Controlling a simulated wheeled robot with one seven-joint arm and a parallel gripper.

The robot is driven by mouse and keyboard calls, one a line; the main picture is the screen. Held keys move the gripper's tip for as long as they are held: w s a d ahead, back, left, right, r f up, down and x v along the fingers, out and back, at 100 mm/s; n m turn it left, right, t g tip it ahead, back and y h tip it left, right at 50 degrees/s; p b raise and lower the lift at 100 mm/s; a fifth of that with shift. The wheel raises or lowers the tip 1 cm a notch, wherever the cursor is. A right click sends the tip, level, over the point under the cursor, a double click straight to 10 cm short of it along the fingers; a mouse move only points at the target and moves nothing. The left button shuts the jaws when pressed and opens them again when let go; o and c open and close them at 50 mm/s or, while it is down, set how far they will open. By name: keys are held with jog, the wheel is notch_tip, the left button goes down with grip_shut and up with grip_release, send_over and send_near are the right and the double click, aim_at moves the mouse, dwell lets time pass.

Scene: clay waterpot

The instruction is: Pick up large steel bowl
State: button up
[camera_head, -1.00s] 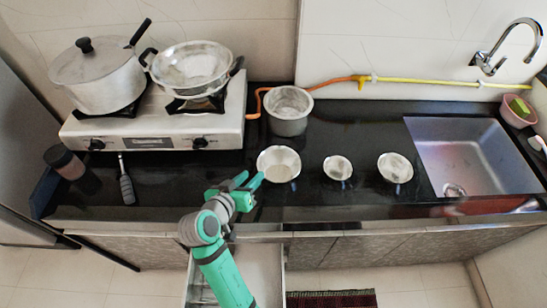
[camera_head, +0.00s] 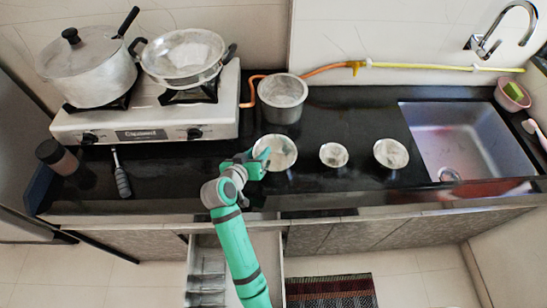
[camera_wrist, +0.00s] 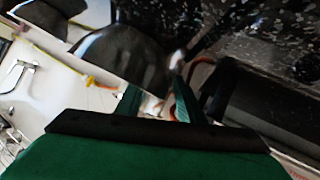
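The large steel bowl (camera_head: 278,151) sits upright on the black counter, the biggest and leftmost of a row of bowls. My gripper (camera_head: 258,161) is at its left side, with green fingers close to the rim. I cannot tell whether they touch it or whether the rim lies between them. In the wrist view the two fingers of my gripper (camera_wrist: 156,104) stand apart, so it is open. A dark rounded metal shape shows beyond them there, and I cannot tell which vessel it is.
Two smaller bowls, one small (camera_head: 333,155) and one medium (camera_head: 391,153), stand to the right. A steel pot (camera_head: 283,99) is just behind. The stove (camera_head: 148,133) is at the left and the sink (camera_head: 470,150) at the right. An open drawer (camera_head: 206,270) is below the counter.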

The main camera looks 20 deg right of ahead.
jog(key=shift+w+d+f, duration=0.15)
jog(key=shift+w+d, duration=0.05)
grip_shut()
